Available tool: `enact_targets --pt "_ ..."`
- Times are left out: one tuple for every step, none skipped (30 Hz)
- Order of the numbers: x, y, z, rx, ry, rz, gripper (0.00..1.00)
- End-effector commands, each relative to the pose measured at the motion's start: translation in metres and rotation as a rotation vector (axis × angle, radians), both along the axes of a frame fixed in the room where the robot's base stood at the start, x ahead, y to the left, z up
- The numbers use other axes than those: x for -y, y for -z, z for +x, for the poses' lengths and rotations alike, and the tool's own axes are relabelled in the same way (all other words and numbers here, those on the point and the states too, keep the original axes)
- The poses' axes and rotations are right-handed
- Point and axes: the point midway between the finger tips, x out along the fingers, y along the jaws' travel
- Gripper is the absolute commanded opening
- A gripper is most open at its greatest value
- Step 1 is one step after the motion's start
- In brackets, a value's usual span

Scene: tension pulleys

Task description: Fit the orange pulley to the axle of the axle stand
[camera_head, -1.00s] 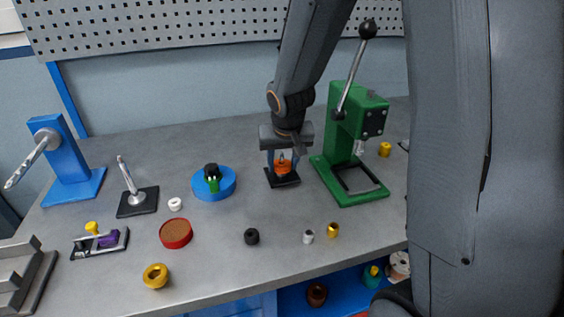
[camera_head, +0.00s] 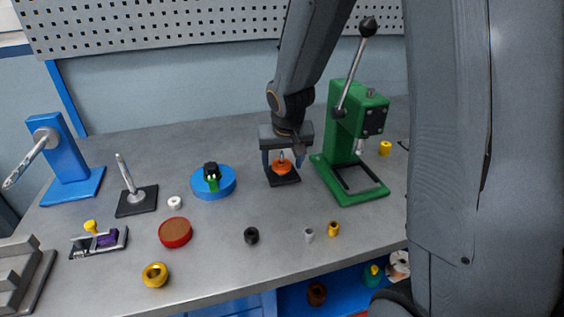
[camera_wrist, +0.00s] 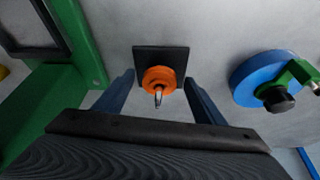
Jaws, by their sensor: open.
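A thin metal axle (camera_head: 282,154) stands up through the pulley's middle, so this looks like the axle stand. The wrist view also shows the pulley (camera_wrist: 158,74) around the axle (camera_wrist: 158,97), over the black base (camera_wrist: 175,54). My gripper (camera_head: 283,161) is open, with one blue finger on each side of the pulley. In the wrist view there are gaps between the fingers and the pulley. Whether the pulley rests fully on the base is hard to tell.
The green press (camera_head: 345,150) stands close on the right. A blue disc (camera_head: 225,190) with a green and black clamp lies to the left. A black base with a tilted rod (camera_head: 126,176) stands farther left. Several small collars and a red round pad (camera_head: 175,233) lie in front.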

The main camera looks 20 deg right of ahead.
Motion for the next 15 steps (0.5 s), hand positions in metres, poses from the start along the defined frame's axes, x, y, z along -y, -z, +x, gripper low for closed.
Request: enact_targets --pt "0.000 0.000 0.000 0.000 0.000 0.000 0.64" --pt "0.000 0.000 0.000 0.000 0.000 0.000 0.64" --pt "0.000 -0.001 0.000 0.001 0.000 0.000 0.64" --pt "0.000 -0.002 0.000 0.001 0.000 0.000 0.64" --pt "0.000 -0.004 -0.001 0.002 0.001 0.000 0.64" --pt "0.000 -0.006 -0.002 0.002 0.002 0.000 0.64" --pt "0.000 -0.009 -0.003 0.002 0.002 0.000 0.64" --pt "-0.001 -0.012 -0.004 0.002 0.001 0.000 0.64" --pt "-0.001 -0.017 -0.006 0.004 0.000 -0.001 0.64" --pt "-0.001 -0.021 -0.007 0.004 0.001 0.001 0.64" --pt "-0.002 -0.026 -0.009 0.004 0.001 0.001 0.64" --pt "-0.002 -0.031 -0.011 0.005 0.000 0.000 0.64" --pt "-0.002 -0.035 -0.013 0.005 0.000 0.000 0.64" --pt "-0.002 -0.040 -0.014 0.005 0.001 0.001 0.64" --pt "-0.003 -0.044 -0.017 0.004 0.001 0.000 0.64"
